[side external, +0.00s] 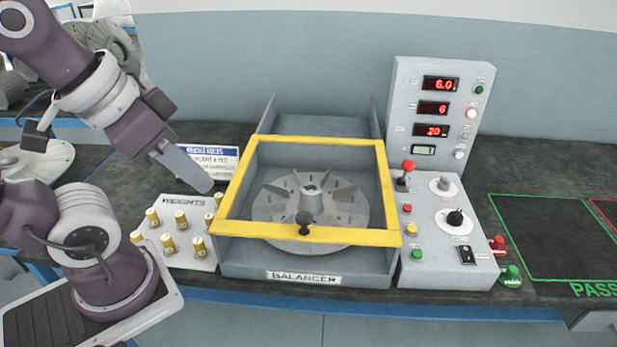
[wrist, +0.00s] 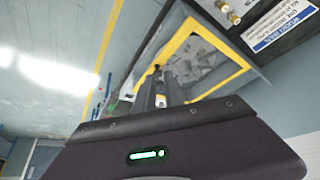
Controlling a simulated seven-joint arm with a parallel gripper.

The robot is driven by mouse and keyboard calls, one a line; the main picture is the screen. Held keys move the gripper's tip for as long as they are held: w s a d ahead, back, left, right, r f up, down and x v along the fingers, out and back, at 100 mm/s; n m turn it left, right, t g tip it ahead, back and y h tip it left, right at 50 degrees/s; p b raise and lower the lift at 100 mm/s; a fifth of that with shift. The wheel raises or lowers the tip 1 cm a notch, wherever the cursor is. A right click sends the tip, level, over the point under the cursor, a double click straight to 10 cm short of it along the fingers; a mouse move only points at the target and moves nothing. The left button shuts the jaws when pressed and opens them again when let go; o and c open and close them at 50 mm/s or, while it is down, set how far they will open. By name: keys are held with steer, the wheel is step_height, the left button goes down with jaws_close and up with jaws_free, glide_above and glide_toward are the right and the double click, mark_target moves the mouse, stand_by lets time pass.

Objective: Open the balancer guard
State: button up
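The balancer guard (side external: 318,140) is a yellow rectangular frame lying down over the grey balancer housing (side external: 305,268). A black knob (side external: 305,219) stands on its front bar. Through the frame I see a grey finned rotor (side external: 345,205). My gripper (side external: 207,186) is in the air by the guard's left side, above the weights board, apart from the knob. In the wrist view, the two fingers (wrist: 160,92) show a gap between them and hold nothing. They point toward the guard, whose yellow bar (wrist: 222,43) and knob (wrist: 155,69) show beyond them.
A weights board (side external: 175,253) with several brass weights stands left of the balancer. A control panel (side external: 440,230) with a red-topped lever (side external: 407,170), knobs and displays stands close on the right. A sign (side external: 215,160) is behind the weights. The green-outlined pass area (side external: 550,235) is empty.

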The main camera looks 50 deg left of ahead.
steer(key=o, duration=0.7)
step_height(320, 180, up, 5)
steer(key=shift+r, duration=0.1)
steer(key=f+m+g, duration=0.1)
steer(key=a+f+m+g+y, duration=0.1)
steer(key=m, duration=0.1)
steer(key=shift+a+f, duration=0.15)
steer(key=shift+f, duration=0.1)
steer(key=r+m+t+y, duration=0.2)
steer(key=m+t+y, duration=0.4)
steer(key=m+y, duration=1.15)
glide_above(303, 210)
steer(key=s+d, duration=0.3)
steer(key=d, duration=0.2)
steer(key=m+h, duration=0.3)
steer(key=m, duration=0.1)
step_height(303, 210, down, 21)
steer(key=shift+w+a+f, duration=0.1)
steer(key=shift+a+f, duration=0.15)
steer(key=shift+f, duration=0.1)
steer(key=x, duration=0.6)
steer(key=shift+w+a, duration=0.2)
steer(key=shift+a, duration=0.05)
